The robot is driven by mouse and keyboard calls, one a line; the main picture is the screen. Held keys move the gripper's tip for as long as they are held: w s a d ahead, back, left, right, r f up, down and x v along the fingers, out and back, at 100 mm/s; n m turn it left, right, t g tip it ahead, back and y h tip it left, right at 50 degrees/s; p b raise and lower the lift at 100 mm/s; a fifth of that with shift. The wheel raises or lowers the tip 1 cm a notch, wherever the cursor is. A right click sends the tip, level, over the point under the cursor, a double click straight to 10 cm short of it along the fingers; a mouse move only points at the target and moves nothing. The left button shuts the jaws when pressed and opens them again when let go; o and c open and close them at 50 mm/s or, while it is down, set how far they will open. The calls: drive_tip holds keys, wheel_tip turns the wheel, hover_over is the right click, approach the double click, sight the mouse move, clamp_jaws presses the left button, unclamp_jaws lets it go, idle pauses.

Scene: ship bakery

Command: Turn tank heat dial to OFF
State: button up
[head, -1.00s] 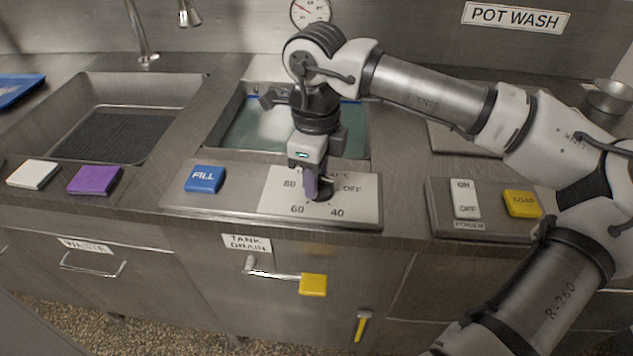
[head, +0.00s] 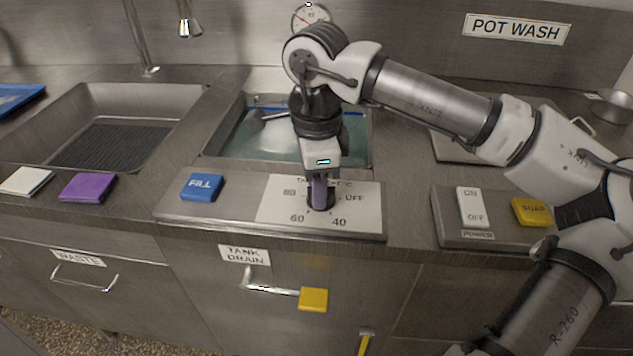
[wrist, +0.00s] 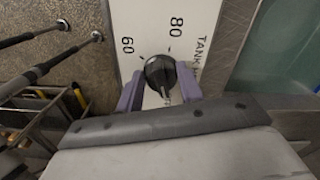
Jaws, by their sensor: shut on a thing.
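The tank heat dial is a round black knob on a white label plate (head: 273,205); it shows clearly in the wrist view as the black dial (wrist: 160,73). The plate reads 80, 60, 40 and OFF in the head view, with OFF to the right of the dial. My gripper (head: 320,195) points down over the dial, its purple fingers one on each side of it, shut on it. The wrist view shows the fingers of my gripper (wrist: 160,92) flanking the knob. The dial's pointer setting cannot be read clearly.
A blue FILL button (head: 202,187) sits left of the plate. A power switch (head: 471,205) and yellow SOAP button (head: 531,211) are at the right. The water tank (head: 240,135) lies behind. The tank drain handle (head: 272,291) sticks out below.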

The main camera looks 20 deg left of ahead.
drive_tip(key=o, duration=1)
wheel_tip(320, 180, up, 14)
drive_tip(key=shift+f, duration=0.1)
idle(0.5)
